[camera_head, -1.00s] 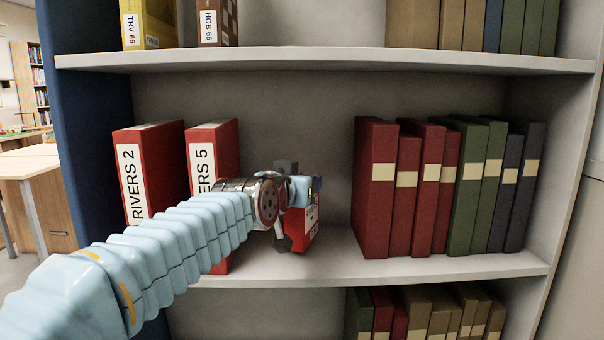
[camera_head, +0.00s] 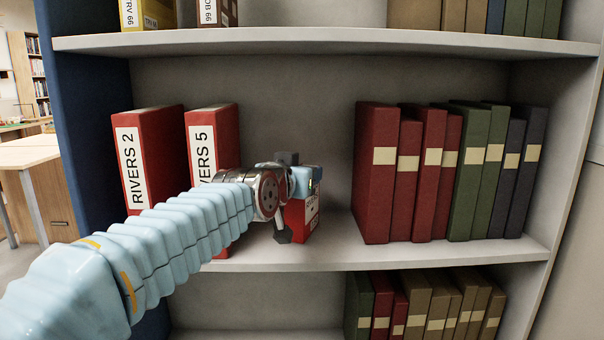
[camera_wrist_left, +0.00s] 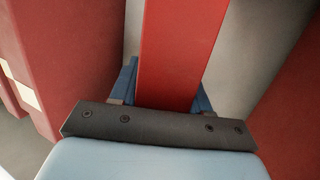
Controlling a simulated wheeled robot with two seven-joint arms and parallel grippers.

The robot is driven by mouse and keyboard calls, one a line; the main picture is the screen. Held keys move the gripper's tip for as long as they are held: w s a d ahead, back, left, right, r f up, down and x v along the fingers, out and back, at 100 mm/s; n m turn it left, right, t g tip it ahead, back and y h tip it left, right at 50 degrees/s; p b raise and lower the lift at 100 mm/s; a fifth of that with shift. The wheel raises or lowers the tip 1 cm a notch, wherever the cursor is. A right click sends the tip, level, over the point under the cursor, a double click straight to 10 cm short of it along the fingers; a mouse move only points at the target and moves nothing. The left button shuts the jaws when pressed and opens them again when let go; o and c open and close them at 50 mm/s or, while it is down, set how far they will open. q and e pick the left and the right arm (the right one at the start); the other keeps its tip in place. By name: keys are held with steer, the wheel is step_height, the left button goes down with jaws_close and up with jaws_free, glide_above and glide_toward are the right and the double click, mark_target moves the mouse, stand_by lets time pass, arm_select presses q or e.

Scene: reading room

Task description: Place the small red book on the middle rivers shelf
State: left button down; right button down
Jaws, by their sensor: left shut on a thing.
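The small red book (camera_head: 310,219) stands upright at the middle shelf (camera_head: 400,259), in the gap right of the RIVERS 5 volume (camera_head: 203,150). I cannot tell whether its base touches the shelf. My left gripper (camera_head: 303,182) is shut on it; my wrist hides part of it. In the left wrist view the red book (camera_wrist_left: 180,50) rises between the blue fingers (camera_wrist_left: 166,92). The RIVERS 2 volume (camera_head: 132,165) stands farther left. My right gripper is not in view.
Several dark red, green and dark books (camera_head: 376,180) stand at the right of the shelf. A narrow free strip lies between them and the held book. The upper shelf (camera_head: 320,42) is above, and a lower row of books (camera_head: 415,310) is below.

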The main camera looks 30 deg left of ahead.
arm_select(q)
steer(key=shift+f, duration=0.1)
steer(key=shift+c, duration=2.3)
jaws_free()
